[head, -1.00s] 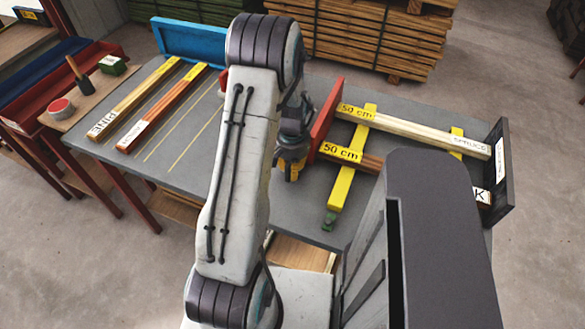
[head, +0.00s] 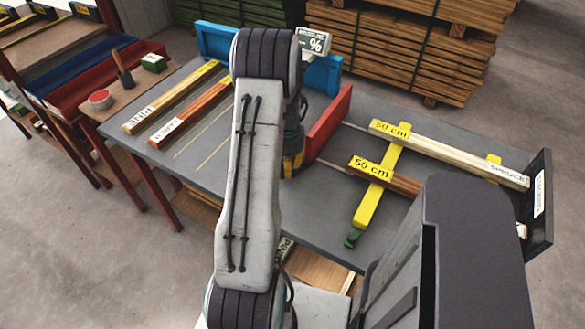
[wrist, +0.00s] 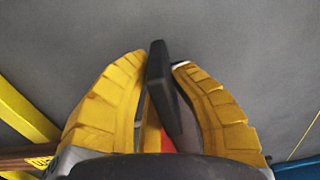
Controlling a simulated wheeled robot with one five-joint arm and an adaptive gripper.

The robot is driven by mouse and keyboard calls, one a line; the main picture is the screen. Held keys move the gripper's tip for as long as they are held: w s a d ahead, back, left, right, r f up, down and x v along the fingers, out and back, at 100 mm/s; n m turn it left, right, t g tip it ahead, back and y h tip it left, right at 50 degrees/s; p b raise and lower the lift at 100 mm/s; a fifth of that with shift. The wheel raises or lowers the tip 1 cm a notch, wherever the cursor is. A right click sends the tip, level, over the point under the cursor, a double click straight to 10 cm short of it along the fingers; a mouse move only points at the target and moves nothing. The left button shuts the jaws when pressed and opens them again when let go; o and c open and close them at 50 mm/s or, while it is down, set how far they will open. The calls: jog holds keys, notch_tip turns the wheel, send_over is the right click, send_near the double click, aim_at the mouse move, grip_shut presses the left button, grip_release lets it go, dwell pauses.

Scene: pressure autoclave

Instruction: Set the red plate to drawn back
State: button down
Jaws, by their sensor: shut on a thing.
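The red plate (head: 329,122) stands upright on the grey bench, to the right of my arm in the head view. A gap with thin rods lies between it and the ends of the pale spruce bar (head: 450,155) and the brown bar (head: 398,180). My gripper (wrist: 161,66) shows yellow fingers shut around a black handle (wrist: 160,85) in the wrist view. A red strip (wrist: 152,130), apparently the plate's edge, shows between the fingers. In the head view, my gripper (head: 292,165) is mostly hidden behind my arm, left of the plate.
A black end plate (head: 538,200) stands at the bench's right. A blue panel (head: 323,75) is at the back, with a % display (head: 314,41) above. Labelled wood strips (head: 170,98) lie left.

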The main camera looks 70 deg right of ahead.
jog(key=c, duration=1.1)
grip_release()
jog(key=shift+w, duration=0.3)
jog(key=shift+o, duration=0.2)
jog(key=shift+d+r, duration=0.1)
notch_tip(320, 180, up, 12)
jog(key=shift+f, duration=0.1)
